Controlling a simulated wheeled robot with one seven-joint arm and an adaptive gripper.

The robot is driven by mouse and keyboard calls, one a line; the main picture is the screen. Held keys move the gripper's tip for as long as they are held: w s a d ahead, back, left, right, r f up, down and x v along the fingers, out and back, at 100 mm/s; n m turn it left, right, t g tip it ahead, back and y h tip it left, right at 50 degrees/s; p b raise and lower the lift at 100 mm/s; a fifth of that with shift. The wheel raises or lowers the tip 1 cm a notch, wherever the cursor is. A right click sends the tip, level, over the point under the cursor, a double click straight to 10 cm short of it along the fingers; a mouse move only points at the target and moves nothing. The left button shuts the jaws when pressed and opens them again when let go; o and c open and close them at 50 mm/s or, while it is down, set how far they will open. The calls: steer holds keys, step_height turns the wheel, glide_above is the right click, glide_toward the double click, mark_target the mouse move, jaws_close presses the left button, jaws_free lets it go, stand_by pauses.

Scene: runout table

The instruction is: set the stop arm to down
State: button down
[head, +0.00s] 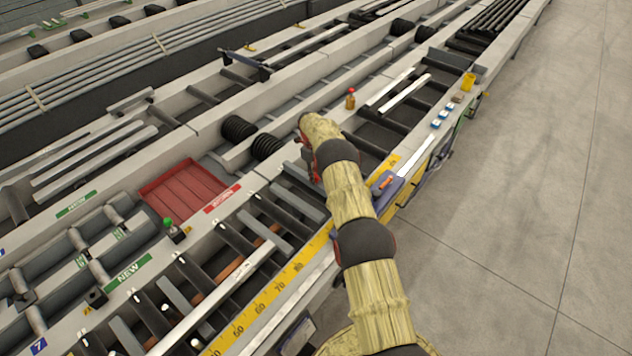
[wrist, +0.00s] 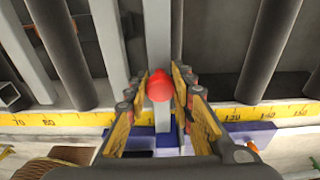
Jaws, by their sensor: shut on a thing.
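The stop arm (wrist: 159,40) is a light grey bar in the wrist view, running from the top of the picture toward a blue block (wrist: 250,131) at the table edge. A red knob (wrist: 159,84) is on it. My gripper (wrist: 160,80) has its two fingers on either side of the knob and is shut on it. In the head view my own arm hides the gripper and most of the stop arm; the blue block (head: 392,194) shows just right of my arm. I cannot tell the bar's exact tilt.
A yellow scale (head: 282,283) runs along the table's front edge. Dark and grey bars cross the table. A red tray (head: 183,187), a green-topped button (head: 169,225) and a small red-topped bottle (head: 350,98) stand around. The floor (head: 530,200) at right is clear.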

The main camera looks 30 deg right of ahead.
steer(key=shift+w+f+g+b, duration=0.15)
steer(key=shift+f+g+b, duration=0.25)
steer(key=shift+b, duration=0.75)
steer(key=shift+f, duration=0.15)
steer(key=c, duration=1.5)
jaws_free()
steer(key=shift+c, duration=0.2)
steer(key=shift+f, duration=0.1)
step_height(320, 180, up, 12)
steer(key=w, duration=0.2)
steer(key=shift+a, duration=0.45)
steer(key=shift+w+f, duration=0.1)
